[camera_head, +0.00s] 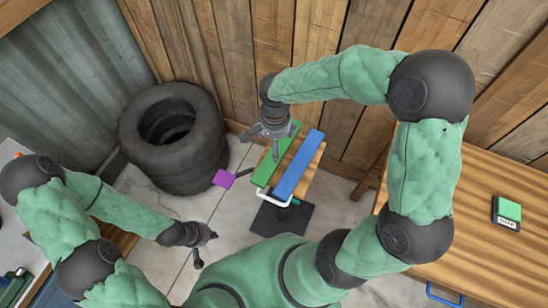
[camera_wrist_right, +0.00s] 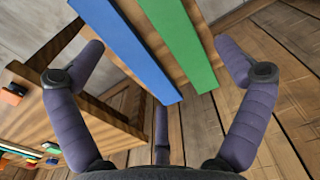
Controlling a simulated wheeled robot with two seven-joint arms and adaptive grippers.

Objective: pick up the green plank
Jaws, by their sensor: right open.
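The green plank (camera_head: 265,172) lies beside the blue plank (camera_head: 299,163) on a wooden-topped stand near the plank wall. My right gripper (camera_head: 272,142) is open over the green plank's far part and hides some of it. In the right wrist view the green plank (camera_wrist_right: 182,42) and the blue plank (camera_wrist_right: 128,50) run side by side between the spread fingers of my right gripper (camera_wrist_right: 158,52). The gripper holds nothing; I cannot tell if it touches either plank. My left gripper (camera_head: 205,246) is low at left, away from the planks, with its fingers apart and empty.
Stacked black tyres (camera_head: 175,140) stand left of the stand. A purple piece (camera_head: 223,179) sticks out at the stand's left. The stand has a dark base (camera_head: 283,220). A wooden table (camera_head: 470,215) at right carries a green-topped box (camera_head: 507,211). The wooden wall is close behind.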

